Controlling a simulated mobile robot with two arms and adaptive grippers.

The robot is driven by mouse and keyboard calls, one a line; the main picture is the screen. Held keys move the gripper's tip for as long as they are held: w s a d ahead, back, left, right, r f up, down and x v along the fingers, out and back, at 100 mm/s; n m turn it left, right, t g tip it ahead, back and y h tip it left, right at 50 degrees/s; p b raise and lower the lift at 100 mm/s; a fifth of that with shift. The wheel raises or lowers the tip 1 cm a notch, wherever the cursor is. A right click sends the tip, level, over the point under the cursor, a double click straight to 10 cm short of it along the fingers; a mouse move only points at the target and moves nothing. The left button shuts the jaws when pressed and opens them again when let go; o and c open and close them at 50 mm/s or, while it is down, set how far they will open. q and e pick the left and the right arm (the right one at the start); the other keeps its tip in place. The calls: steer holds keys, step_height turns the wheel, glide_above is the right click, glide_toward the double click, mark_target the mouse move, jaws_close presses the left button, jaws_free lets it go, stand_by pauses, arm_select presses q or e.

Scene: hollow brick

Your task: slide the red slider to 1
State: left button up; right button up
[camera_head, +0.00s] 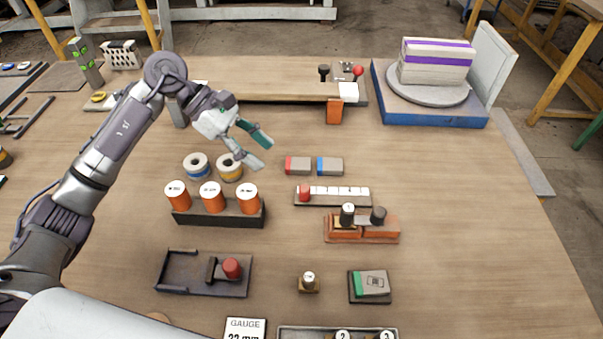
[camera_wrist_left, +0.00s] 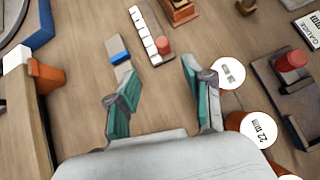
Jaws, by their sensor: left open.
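The red slider (camera_head: 304,193) is a round red knob at the left end of a strip with a white marked scale (camera_head: 345,191). The marks are too small to read. In the left wrist view the red slider (camera_wrist_left: 163,45) sits at the near end of the scale strip (camera_wrist_left: 144,22), beyond the fingertips. My left gripper (camera_head: 262,154) is open and empty, above the table, up and left of the strip. Its two teal-padded fingers also show apart in the left wrist view (camera_wrist_left: 158,88). My right gripper is not in view.
Red-ended (camera_head: 298,165) and blue-ended (camera_head: 330,166) grey blocks lie just behind the strip. Two spools (camera_head: 229,168) and a rack of orange cylinders (camera_head: 220,217) stand to its left. An orange base with black knobs (camera_head: 362,230) is close in front. Clear table lies to the right.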

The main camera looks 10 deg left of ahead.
mark_target(302, 187)
arm_select(q)
steer(key=x, duration=0.4)
steer(key=p+x, duration=0.1)
steer(key=x, duration=0.7)
steer(key=shift+s+d+r+p, duration=0.1)
steer(key=shift+s+d+p, duration=0.15)
steer(key=shift+p, duration=0.15)
steer(key=shift+d+f, duration=0.35)
steer(key=shift+f, duration=0.15)
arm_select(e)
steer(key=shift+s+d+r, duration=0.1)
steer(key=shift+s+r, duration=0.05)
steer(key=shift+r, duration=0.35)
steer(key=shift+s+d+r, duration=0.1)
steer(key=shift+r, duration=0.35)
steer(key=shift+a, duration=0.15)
arm_select(q)
steer(key=shift+c, duration=0.6)
jaws_close()
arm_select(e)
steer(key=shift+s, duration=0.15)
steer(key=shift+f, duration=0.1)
